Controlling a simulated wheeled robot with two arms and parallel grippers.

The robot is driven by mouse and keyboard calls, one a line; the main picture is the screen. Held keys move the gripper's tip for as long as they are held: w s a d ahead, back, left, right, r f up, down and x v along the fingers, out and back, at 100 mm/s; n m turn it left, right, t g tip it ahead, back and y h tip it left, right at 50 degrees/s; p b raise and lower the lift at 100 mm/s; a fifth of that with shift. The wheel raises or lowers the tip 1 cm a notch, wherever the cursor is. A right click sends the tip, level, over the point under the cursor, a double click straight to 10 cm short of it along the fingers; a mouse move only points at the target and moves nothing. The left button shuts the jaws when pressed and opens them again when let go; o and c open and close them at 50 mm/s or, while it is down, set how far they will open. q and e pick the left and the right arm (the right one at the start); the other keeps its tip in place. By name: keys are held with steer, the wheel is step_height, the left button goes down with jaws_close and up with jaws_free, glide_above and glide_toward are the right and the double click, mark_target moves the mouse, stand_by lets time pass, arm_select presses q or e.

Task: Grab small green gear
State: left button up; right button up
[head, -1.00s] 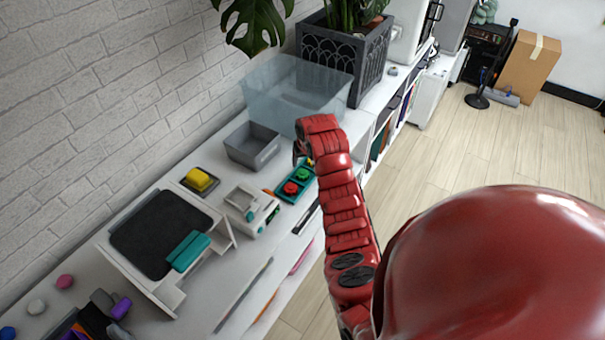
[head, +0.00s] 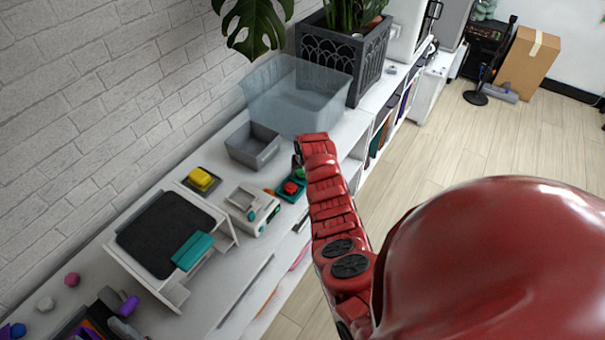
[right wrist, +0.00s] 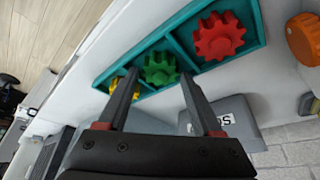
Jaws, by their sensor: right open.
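The small green gear (right wrist: 160,68) lies in the middle compartment of a teal tray (right wrist: 256,18), between a red gear (right wrist: 220,36) and a yellow gear (right wrist: 118,87). My right gripper (right wrist: 159,74) is open, its two fingertips showing on either side of the green gear in the right wrist view. I cannot tell whether they touch it. In the head view the red gear (head: 291,188) shows in the tray, while my right arm partly covers the green gear (head: 299,173) and hides the yellow one. My left gripper is not in view.
A grey bin (head: 252,146) and a clear tub (head: 295,95) stand behind the tray. A small white device (head: 250,208) is left of it. An orange knob-like part (right wrist: 304,38) lies beside the tray in the right wrist view.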

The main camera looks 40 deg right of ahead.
steer(key=c, duration=1)
steer(key=shift+r, duration=0.1)
